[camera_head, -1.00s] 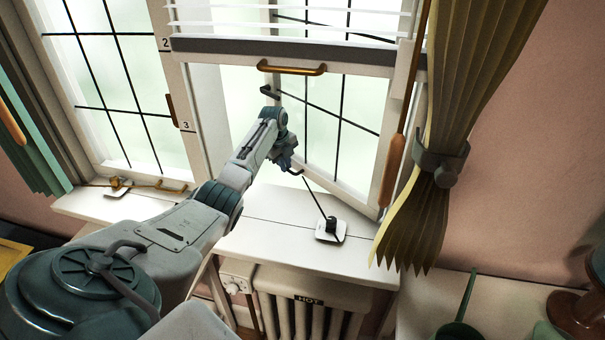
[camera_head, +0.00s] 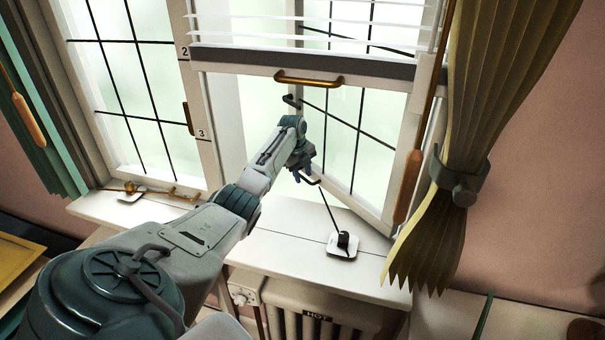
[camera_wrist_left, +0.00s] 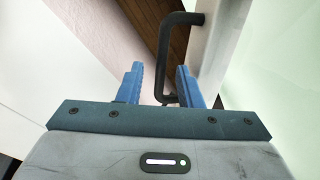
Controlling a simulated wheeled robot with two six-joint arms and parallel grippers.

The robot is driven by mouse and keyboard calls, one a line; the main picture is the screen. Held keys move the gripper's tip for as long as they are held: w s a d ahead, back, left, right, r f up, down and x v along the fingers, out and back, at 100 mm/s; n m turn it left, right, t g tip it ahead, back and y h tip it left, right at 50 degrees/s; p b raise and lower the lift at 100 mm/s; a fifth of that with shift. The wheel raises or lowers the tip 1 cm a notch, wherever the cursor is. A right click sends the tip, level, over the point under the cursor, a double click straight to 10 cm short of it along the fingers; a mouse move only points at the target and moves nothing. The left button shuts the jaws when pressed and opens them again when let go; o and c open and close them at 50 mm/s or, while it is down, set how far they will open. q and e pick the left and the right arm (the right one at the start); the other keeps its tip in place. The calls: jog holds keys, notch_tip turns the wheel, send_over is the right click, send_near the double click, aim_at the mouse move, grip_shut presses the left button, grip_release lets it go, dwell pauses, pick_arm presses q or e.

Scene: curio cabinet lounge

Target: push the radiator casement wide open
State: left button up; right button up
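The radiator casement (camera_head: 343,150) is the glazed white sash with black bars above the radiator (camera_head: 330,327). It stands partly open, swung outward from its right side. A black handle (camera_head: 292,102) is on its left edge, and a black stay rod (camera_head: 329,211) runs from its bottom to a white plate (camera_head: 342,246) on the sill. My left gripper (camera_head: 303,172) is at the lower left edge of the casement. In the left wrist view my left gripper (camera_wrist_left: 160,88) is open, with a black bent bar (camera_wrist_left: 164,60) between and beyond its fingers; contact is unclear. My right gripper is not in view.
A blind with a brown-handled bottom rail (camera_head: 308,79) hangs above the opening. A yellow curtain (camera_head: 440,235) is tied back at the right. Another casement (camera_head: 130,90) stands left, with its own brass stay (camera_head: 160,190). The sill (camera_head: 275,250) is mostly clear.

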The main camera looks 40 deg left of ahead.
pick_arm(q)
jog(key=shift+r, duration=0.1)
notch_tip(320, 180, up, 10)
jog(key=s+b, duration=0.2)
jog(key=shift+a+r, duration=0.15)
jog(key=shift+r, duration=0.05)
dwell(0.4)
